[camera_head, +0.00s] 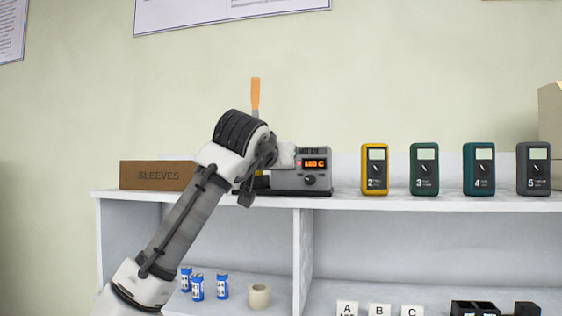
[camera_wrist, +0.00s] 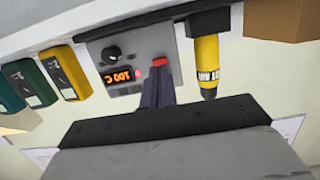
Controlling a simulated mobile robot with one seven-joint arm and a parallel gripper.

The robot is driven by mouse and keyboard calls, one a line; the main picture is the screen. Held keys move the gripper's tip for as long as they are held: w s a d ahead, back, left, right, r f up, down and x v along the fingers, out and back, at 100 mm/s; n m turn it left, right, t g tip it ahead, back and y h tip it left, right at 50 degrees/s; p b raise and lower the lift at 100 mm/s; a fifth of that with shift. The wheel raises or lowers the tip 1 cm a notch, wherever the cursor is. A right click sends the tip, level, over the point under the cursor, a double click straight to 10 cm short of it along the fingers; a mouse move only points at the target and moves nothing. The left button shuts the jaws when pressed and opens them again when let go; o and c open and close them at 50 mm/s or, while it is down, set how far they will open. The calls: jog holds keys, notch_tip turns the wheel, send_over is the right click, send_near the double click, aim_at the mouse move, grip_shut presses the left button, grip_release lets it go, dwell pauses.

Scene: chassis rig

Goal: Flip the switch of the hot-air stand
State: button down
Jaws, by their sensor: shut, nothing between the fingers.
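The hot-air stand (camera_head: 301,183) is a grey box on the shelf top with a lit orange display and a black knob. Its left part is hidden behind my arm in the head view. In the wrist view the stand (camera_wrist: 130,48) appears upside down, its display reading about 100 C. A red switch (camera_wrist: 159,61) shows on its front. My gripper (camera_wrist: 157,80) is shut and empty, its dark fingertips pointing at the red switch and overlapping its lower edge in the picture. I cannot tell whether they touch it. In the head view the fingers are hidden behind the wrist.
A yellow tool with a black tip (camera_wrist: 206,65) stands close beside the stand. A brown SLEEVES box (camera_head: 157,175) is to the left. Several meters, including a yellow one (camera_head: 375,169), stand to the right. An orange handle (camera_head: 255,97) rises behind my arm.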

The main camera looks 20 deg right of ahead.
jog(key=shift+p+x, duration=0.7)
jog(key=shift+x, duration=0.55)
jog(key=b+v, duration=0.2)
jog(key=v, duration=0.6)
dwell(0.4)
jog(key=shift+f, duration=0.1)
